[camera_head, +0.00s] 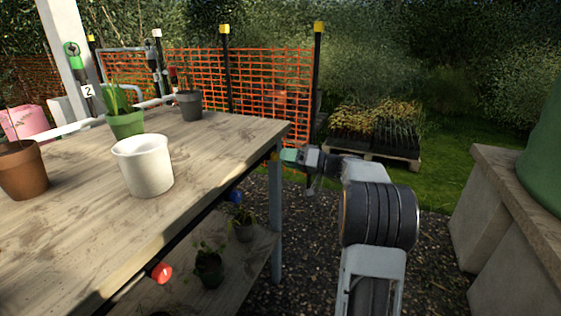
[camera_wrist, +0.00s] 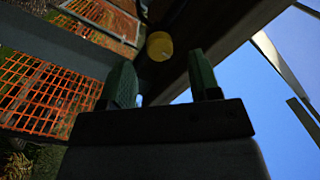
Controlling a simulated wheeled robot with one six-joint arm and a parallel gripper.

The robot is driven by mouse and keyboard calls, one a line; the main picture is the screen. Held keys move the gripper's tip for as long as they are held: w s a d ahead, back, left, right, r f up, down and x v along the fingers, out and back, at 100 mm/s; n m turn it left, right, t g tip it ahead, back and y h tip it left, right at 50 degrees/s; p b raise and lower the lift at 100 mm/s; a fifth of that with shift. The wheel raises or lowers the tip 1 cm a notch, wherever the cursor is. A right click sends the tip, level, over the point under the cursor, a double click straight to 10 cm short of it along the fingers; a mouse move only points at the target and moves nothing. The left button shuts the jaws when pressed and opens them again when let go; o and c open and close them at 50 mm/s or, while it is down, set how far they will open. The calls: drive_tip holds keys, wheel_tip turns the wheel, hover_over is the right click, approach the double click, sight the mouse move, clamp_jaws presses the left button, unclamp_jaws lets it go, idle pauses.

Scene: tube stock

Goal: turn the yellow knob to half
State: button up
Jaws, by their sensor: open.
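The yellow knob (camera_wrist: 159,46) shows in the wrist view as a round yellow face under the edge of the wooden bench (camera_head: 215,150). It lies ahead of my gripper (camera_wrist: 162,68), in the gap between the two green fingers. The fingers are apart with nothing between them, and the knob seems just beyond the fingertips; I cannot tell whether they touch it. In the head view my gripper (camera_head: 287,156) is at the bench's right corner, by the metal leg. The knob is not clearly seen there, and its pointer or marking cannot be made out.
A blue knob (camera_head: 236,196) and a red knob (camera_head: 162,272) sit along the bench's near side. A white pot (camera_head: 143,166) and other pots stand on top. A lower shelf (camera_head: 235,262) holds plants. Stone blocks (camera_head: 510,215) stand right; gravel between is open.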

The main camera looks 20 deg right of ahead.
sight(274, 156)
drive_tip(key=shift+x, duration=1.55)
drive_tip(key=c, duration=0.9)
